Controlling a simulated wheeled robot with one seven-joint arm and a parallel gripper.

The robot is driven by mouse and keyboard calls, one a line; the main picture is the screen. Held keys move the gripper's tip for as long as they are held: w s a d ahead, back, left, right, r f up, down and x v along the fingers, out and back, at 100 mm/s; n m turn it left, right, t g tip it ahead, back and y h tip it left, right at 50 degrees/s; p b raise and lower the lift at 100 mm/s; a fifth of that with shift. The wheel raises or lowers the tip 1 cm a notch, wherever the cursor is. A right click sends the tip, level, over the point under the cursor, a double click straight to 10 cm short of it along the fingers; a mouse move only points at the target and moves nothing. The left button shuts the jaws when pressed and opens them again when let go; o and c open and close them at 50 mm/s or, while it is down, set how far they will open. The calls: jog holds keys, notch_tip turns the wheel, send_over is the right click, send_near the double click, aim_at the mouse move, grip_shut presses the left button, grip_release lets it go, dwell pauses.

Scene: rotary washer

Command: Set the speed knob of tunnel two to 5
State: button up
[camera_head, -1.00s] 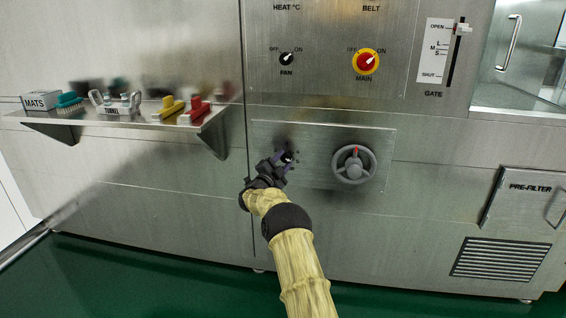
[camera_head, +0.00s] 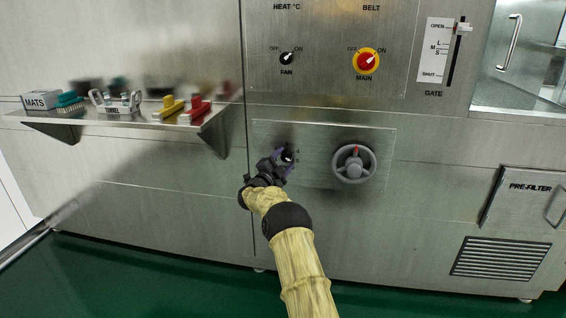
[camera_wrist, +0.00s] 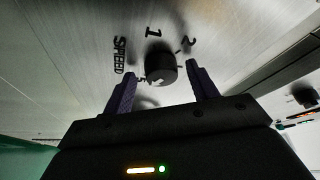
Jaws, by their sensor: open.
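The dark round speed knob (camera_wrist: 160,66) shows in the wrist view on a steel panel. "SPEED" is printed to its left, "1" above it and "2" to its upper right. Another mark at its lower left is too small to read surely. A light mark shows near the knob's lower edge; its setting is not clear. My gripper (camera_wrist: 162,72) is open, one purple finger on each side of the knob; contact cannot be told. In the head view my gripper (camera_head: 287,160) is at the lower panel, left of the grey handwheel, and hides the knob.
The grey handwheel (camera_head: 353,164) with a red mark stands out close to the right. Above are the fan knob (camera_head: 287,58), the red main switch (camera_head: 366,61) and the gate slider (camera_head: 462,29). A shelf (camera_head: 150,119) with cleaning items juts out at left.

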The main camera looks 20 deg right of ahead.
jog(key=shift+a, duration=0.1)
jog(key=shift+s+a, duration=0.35)
jog(key=shift+a, duration=0.15)
jog(key=p+v, duration=0.4)
jog(key=v, duration=1.2)
jog(key=shift+s+f, duration=0.1)
